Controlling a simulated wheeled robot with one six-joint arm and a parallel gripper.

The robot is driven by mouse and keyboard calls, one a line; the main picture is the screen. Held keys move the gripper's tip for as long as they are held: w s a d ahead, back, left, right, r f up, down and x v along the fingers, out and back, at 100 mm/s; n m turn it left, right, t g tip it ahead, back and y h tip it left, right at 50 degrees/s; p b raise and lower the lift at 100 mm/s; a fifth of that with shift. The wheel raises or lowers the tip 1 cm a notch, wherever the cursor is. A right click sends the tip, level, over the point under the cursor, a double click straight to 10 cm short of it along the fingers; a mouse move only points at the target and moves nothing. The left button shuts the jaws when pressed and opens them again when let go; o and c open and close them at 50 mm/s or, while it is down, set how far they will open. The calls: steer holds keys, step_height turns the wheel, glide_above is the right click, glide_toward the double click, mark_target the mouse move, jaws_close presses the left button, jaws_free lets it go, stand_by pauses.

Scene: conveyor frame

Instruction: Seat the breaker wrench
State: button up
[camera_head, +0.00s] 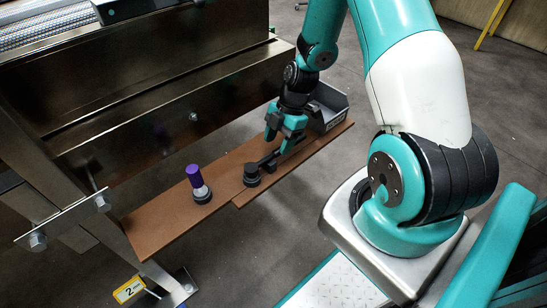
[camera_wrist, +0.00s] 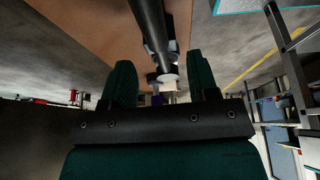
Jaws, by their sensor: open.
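A dark bar with a round black head, which looks like the breaker wrench (camera_head: 270,160), lies along the brown board. Its head is toward the middle of the board and its bar runs right, below my gripper. My gripper (camera_head: 281,137) points down at the bar and is open. In the wrist view the teal fingers of my gripper (camera_wrist: 162,82) stand on either side of the line of a dark bar (camera_wrist: 152,30), with a gap on both sides. A purple-topped post (camera_head: 195,178) with a pale collar and black base stands upright left of the wrench head.
The brown board (camera_head: 160,222) runs along the metal conveyor frame (camera_head: 120,100). A grey bin (camera_head: 330,106) stands at the board's right end, close to my gripper. A bolted bracket (camera_head: 65,220) and a yellow label (camera_head: 130,289) are at the lower left. Open floor lies beyond the board.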

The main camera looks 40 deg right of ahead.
mark_target(276, 157)
steer(key=x, duration=0.2)
steer(key=shift+a+f, duration=0.2)
steer(key=shift+f, duration=0.15)
jaws_close()
steer(key=shift+r, duration=0.15)
